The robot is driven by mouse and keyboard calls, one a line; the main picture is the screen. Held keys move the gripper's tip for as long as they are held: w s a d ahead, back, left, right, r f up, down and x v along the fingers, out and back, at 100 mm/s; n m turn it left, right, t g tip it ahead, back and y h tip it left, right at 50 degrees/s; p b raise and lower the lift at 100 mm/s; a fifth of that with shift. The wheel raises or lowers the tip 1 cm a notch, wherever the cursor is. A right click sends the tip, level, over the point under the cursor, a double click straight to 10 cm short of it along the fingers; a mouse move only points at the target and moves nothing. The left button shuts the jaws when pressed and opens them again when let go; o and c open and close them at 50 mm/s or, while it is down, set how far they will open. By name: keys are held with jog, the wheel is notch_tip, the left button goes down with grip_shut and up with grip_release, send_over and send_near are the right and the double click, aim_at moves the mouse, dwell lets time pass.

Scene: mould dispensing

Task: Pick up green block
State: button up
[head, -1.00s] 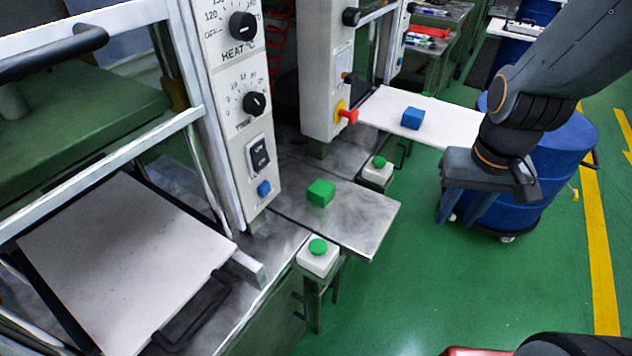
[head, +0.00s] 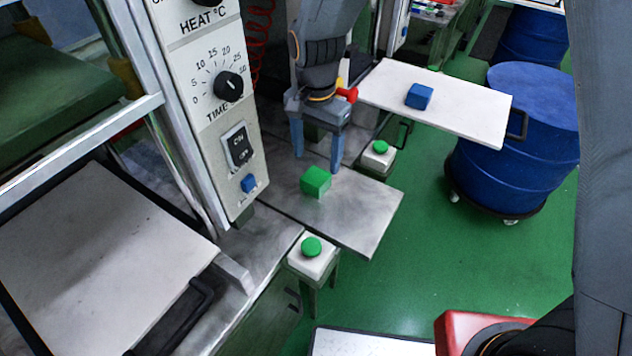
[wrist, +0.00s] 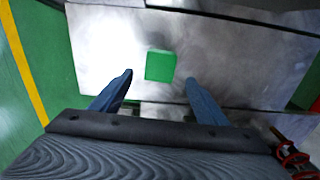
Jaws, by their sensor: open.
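The green block (head: 316,181) sits on a bare metal plate (head: 360,215) between the two machines. My gripper (head: 317,165) points down just behind the block in the head view, with its fingers spread apart and nothing between them. In the wrist view the green block (wrist: 160,65) lies on the metal surface ahead of the gap between the two fingertips (wrist: 160,78). The block touches neither finger as far as I can see.
A blue block (head: 419,96) lies on a white board (head: 465,112) behind. Green push buttons on white boxes (head: 312,258) (head: 379,155) stand beside the plate. The machine's control panel (head: 205,110) rises close on the left. A blue drum (head: 515,140) stands at the right.

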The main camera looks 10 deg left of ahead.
aim_at(316, 175)
jog(key=shift+a+f, duration=0.2)
jog(key=shift+f, duration=0.2)
jog(key=shift+s+d+f+p, duration=0.1)
jog(key=shift+f+p, duration=0.55)
jog(key=shift+f, duration=1.15)
jog(key=shift+s+d+f+p, duration=0.1)
jog(key=shift+f+p, duration=0.5)
jog(key=shift+f, duration=1.15)
grip_shut()
jog(key=shift+w+r, duration=0.1)
